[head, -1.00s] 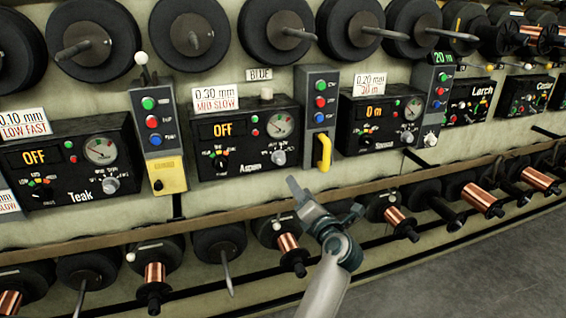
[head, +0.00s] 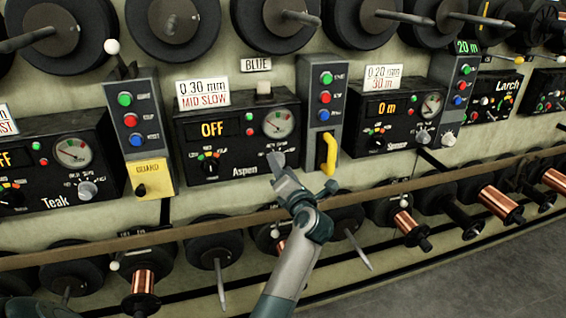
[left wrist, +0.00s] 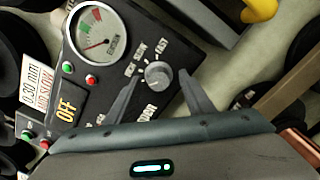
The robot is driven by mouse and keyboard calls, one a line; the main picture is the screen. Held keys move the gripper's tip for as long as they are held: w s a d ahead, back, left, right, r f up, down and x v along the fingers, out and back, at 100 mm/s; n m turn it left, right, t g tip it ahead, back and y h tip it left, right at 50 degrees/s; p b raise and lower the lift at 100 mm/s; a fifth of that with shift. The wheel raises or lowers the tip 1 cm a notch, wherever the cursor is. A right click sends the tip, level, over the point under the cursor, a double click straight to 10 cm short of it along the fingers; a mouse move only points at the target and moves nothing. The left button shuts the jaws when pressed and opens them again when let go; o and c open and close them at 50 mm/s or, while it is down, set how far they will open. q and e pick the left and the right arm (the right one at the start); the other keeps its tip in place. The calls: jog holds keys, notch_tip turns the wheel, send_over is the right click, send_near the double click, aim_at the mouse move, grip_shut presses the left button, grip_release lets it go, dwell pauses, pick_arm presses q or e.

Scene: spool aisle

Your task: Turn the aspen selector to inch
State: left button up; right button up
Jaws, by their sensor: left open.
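The Aspen panel (head: 190,150) is a black box with an orange OFF display and a round gauge. Its selector, a round grey knob (left wrist: 157,74), shows in the left wrist view, with small labels around it, among them SLOW and FAST. Which label it points to is too small to tell. My left gripper (head: 303,173) is at the panel's lower right in the head view, partly hiding the knob there. In the left wrist view its open fingers (left wrist: 160,76) appear on either side of the knob. Contact cannot be told. My right gripper is not in view.
A control strip with a yellow handle (head: 327,155) stands just right of the Aspen panel. A yellow guard (head: 150,178) is at its left. The Teak (head: 60,160) and Spruce (head: 375,120) panels flank it. A rail and copper spools (head: 143,282) run below.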

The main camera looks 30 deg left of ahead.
pick_arm(q)
jog(key=shift+w+a, duration=0.2)
jog(key=shift+a, duration=0.15)
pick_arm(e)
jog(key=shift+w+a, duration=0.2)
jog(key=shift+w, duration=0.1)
pick_arm(q)
jog(key=shift+r, duration=0.1)
jog(key=c, duration=1)
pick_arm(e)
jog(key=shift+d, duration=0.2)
pick_arm(q)
jog(key=shift+c, duration=0.2)
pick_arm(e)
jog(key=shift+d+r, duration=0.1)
